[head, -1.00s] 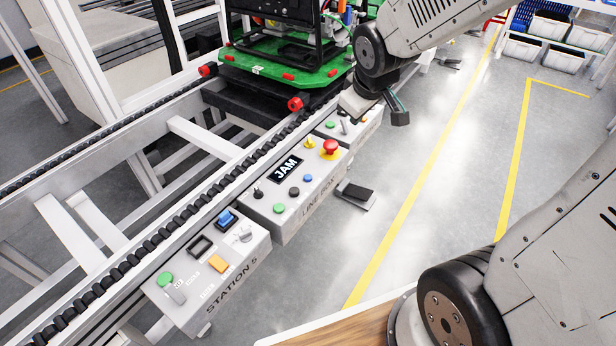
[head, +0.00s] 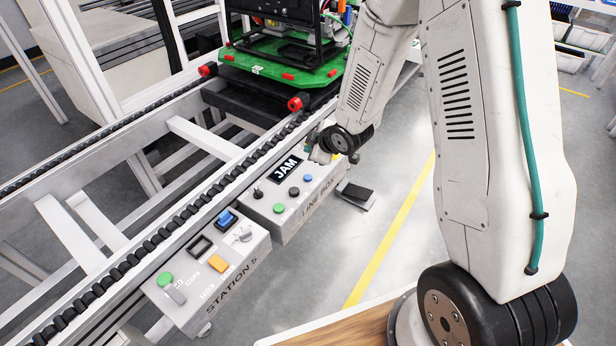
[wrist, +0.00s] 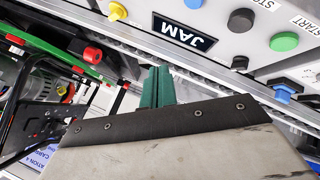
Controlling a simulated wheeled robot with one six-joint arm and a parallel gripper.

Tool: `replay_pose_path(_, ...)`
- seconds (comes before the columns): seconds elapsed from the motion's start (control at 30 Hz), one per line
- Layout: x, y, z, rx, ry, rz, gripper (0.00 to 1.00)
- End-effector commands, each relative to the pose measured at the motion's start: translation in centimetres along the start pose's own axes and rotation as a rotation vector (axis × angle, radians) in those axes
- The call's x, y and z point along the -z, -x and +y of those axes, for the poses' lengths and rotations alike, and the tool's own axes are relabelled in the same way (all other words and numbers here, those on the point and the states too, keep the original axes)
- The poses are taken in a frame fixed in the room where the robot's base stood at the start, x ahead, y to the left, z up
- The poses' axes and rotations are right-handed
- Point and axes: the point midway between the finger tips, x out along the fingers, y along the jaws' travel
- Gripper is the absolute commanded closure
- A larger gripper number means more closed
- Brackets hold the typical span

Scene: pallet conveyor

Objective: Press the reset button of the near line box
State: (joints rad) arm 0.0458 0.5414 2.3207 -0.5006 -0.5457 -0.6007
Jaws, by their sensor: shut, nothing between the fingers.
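The near line box (head: 317,198) is a grey panel beside the conveyor, with a lit JAM display (head: 286,167). Its front face carries a green button (head: 279,208), a black button (head: 294,191) and a blue button (head: 307,178). In the wrist view the green button (wrist: 284,41) is marked START and the black button (wrist: 241,20) STOP. The blue button's label is too small to read. My gripper (wrist: 157,75) has its teal fingers shut and empty, pointing at the box area near the JAM display. In the head view my wrist largely hides it and the box's far end.
The Station 5 box (head: 205,275) stands at the near side, with green, orange and blue controls. A green pallet (head: 285,72) with red corners sits on the conveyor (head: 160,235) behind. A black pedal (head: 357,192) lies on the floor right of the line box.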

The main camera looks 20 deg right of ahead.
Motion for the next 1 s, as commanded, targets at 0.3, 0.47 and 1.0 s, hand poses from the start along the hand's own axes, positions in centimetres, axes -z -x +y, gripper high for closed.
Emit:
replay_pose_path(0.3,-0.8,-1.0,-0.8,0.003,-0.004,-0.002,1.00)
replay_pose_path(0.47,-1.9,-2.6,-2.0,0.003,-0.004,-0.003,1.00)
replay_pose_path(1.0,-4.4,-6.1,-4.4,-0.001,-0.002,-0.001,1.00)
